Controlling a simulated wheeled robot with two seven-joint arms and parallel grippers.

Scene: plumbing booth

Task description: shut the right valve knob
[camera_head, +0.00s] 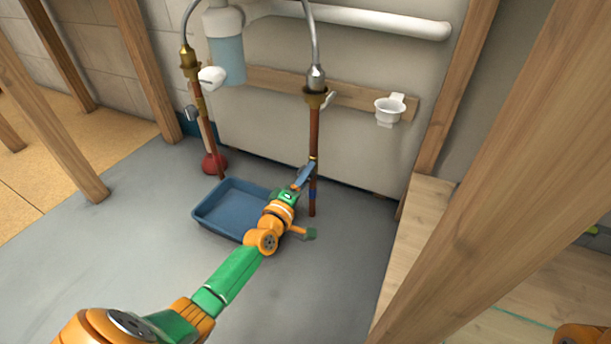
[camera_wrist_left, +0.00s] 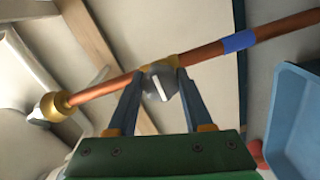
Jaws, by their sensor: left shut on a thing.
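The right copper pipe (camera_head: 314,135) stands upright in front of the wall. My left gripper (camera_head: 305,173) reaches its lower part from the left. In the left wrist view, the grey valve knob (camera_wrist_left: 158,82) with a pale bar across its face sits on the pipe (camera_wrist_left: 205,53) beside a brass fitting. My left gripper (camera_wrist_left: 159,76) has its two blue fingers on either side of the knob and is shut on it. In the head view the knob is hidden by the fingers. My right gripper is out of view.
A blue tray (camera_head: 217,205) lies on the floor left of my left wrist. A left copper pipe (camera_head: 207,130) and a red plunger (camera_head: 214,163) stand behind it. A wooden post (camera_head: 490,200) crosses the right side. The grey floor in front is clear.

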